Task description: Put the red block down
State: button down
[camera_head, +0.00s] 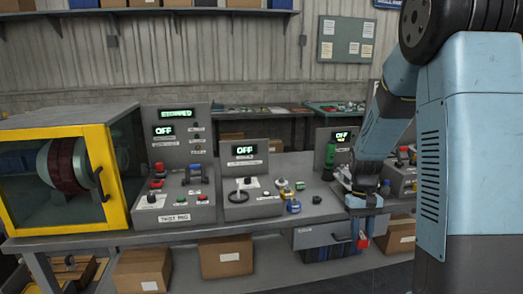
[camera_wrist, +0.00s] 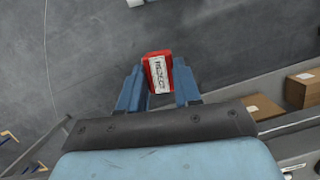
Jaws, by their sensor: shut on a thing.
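The red block (camera_wrist: 158,74) is a small red box with a white printed label on one face. My gripper (camera_wrist: 160,86) is shut on it, with one blue finger on either side, as the wrist view shows. In the head view my gripper (camera_head: 362,232) points down at the bench's front edge, and the red block (camera_head: 363,242) shows at its fingertips. The block appears to be held in the air in front of the bench, below the level of its top. The grey floor shows beyond it in the wrist view.
The grey bench (camera_head: 265,218) carries control panels with OFF displays and several small knobs. A yellow-framed cabinet (camera_head: 108,180) stands at left. Cardboard boxes (camera_head: 226,257) sit on the lower shelf. A grey drawer (camera_head: 318,236) is beside the gripper. Open floor (camera_wrist: 70,60) lies in front.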

jog(key=w+a+f, duration=0.3)
jog(key=w+f, duration=0.4)
jog(key=w, duration=0.3)
jog(key=w+a+f, duration=0.2)
jog(key=w+f, duration=0.4)
jog(key=w, duration=0.3)
jog(key=s+f, duration=0.5)
jog(key=f, duration=0.2)
jog(key=shift+s+a+f, duration=0.15)
jog(key=shift+a+f, duration=0.05)
jog(key=shift+f, duration=0.05)
jog(key=shift+f, duration=0.1)
